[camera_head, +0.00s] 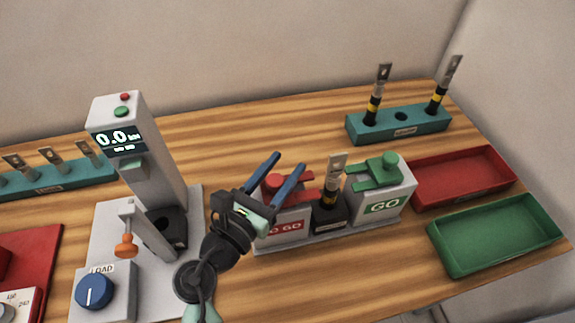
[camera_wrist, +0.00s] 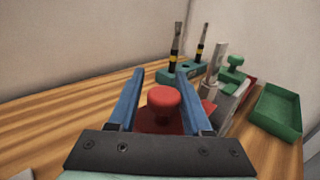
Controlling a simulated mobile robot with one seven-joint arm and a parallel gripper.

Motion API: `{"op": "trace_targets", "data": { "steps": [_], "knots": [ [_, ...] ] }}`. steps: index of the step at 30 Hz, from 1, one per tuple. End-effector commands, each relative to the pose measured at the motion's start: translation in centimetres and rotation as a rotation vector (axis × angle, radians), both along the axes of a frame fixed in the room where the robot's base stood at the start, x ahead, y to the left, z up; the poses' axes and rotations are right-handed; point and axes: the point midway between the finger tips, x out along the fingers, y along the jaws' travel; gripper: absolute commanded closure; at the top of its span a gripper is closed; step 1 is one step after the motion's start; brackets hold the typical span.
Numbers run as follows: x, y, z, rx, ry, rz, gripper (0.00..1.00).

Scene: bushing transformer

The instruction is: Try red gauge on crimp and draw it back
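The red gauge (camera_head: 274,187) sits on the grey block labelled NO GO (camera_head: 284,226), its arm reaching right. In the wrist view its round red knob (camera_wrist: 163,100) lies between the two blue fingers of my gripper (camera_wrist: 160,78). My gripper (camera_head: 278,162) is open, with a clear gap on each side of the knob. The crimp piece (camera_head: 332,178), a metal lug with a black and yellow band, stands upright in a black holder (camera_head: 329,215) right of the NO GO block. The head view does not show whether the red gauge touches it.
The green gauge (camera_head: 380,170) rests on the GO block (camera_head: 382,202). A red tray (camera_head: 490,199) and green tray (camera_head: 512,262) lie at the right. A teal rack (camera_head: 420,128) holds two lugs behind. A tester column (camera_head: 130,160) with a 0.0 display stands left of my gripper.

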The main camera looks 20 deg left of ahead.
Motion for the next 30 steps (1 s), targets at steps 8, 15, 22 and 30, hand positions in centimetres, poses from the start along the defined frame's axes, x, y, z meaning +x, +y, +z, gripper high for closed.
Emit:
{"op": "trace_targets", "data": {
  "steps": [8,15,22,30],
  "knots": [
    [0.0,-0.1,0.0,-0.001,-0.001,-0.002,0.32],
    [-0.8,0.1,-0.1,-0.001,0.000,-0.001,0.32],
    [-5.2,0.9,-0.2,-0.001,0.001,0.001,0.32],
    [-10.6,2.0,-0.2,-0.001,0.001,0.001,0.32]
  ]
}}
